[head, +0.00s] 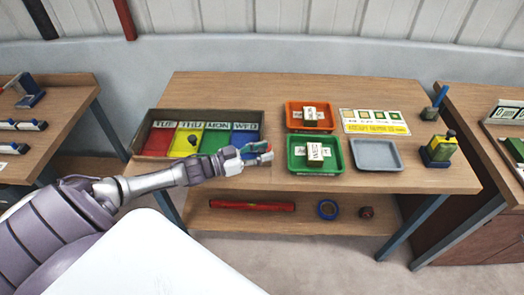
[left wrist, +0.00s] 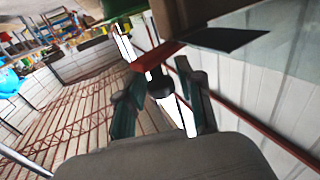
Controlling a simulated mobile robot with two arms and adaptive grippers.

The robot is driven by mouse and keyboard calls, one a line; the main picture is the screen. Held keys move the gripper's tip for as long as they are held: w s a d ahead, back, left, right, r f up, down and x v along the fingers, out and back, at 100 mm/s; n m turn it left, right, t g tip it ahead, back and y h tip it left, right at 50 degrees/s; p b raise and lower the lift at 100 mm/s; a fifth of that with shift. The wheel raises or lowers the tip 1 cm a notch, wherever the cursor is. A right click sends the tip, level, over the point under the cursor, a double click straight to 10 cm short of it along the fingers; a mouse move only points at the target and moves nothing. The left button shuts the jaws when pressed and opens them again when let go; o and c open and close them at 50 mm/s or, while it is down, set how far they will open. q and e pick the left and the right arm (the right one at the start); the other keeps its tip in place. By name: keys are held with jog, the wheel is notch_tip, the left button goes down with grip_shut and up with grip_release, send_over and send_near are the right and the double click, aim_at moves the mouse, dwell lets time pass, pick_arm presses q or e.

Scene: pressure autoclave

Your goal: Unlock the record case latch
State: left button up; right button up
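The record case (head: 256,114) is a brown open box at the left of the middle table. My right gripper is not in view.
An orange tray (head: 290,124), a green tray (head: 292,165) and an empty grey tray (head: 376,154) stand to the right. Stamps (head: 438,150) stand at the right end. A red tube (head: 252,206) lies on the shelf below. Side tables flank this one.

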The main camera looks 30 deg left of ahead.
pick_arm(q)
grip_shut()
jog(key=n+y+p, duration=0.1)
jog(key=n+t+y+p, duration=0.1)
jog(key=p, duration=0.1)
jog(key=d+n+t+y+p, duration=0.1)
jog(key=y, duration=0.1)
jog(key=shift+w+d+r, duration=0.1)
jog(key=shift+w+r, duration=0.05)
jog(key=shift+r, duration=0.2)
jog(key=shift+w+d+f+n+t+y+p, duration=0.1)
jog(key=shift+f+n+t+y+p, duration=0.1)
jog(key=shift+n+y+p, duration=0.3)
jog(key=shift+w+d+f+n+t+y+p, duration=0.1)
jog(key=shift+n+t+y+p, duration=0.2)
jog(key=shift+y, duration=0.4)
jog(key=shift+o, duration=2.2)
grip_release()
jog(key=v, duration=1.2)
